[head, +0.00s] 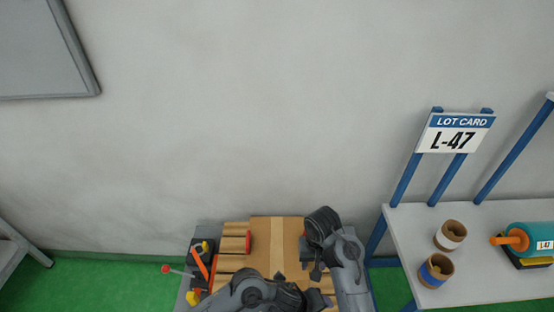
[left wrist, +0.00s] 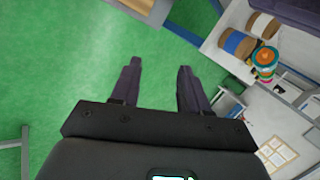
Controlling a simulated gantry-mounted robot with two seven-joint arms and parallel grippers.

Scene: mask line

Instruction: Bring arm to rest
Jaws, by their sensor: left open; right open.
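My left gripper (left wrist: 160,82) is open in the left wrist view. Its two dark fingers stand apart with only green floor seen between them. In the head view my left arm reaches in low at the bottom centre, in front of the wooden-slatted bench, and its fingertips are hard to make out. My right arm stands folded at the right side of that bench. My right gripper (head: 316,269) is beside it, small and dark, open, with no held thing visible.
The wooden-slatted bench (head: 265,229) carries an orange-handled tool (head: 200,263) on its left. Green floor (head: 110,280) is clear at left.

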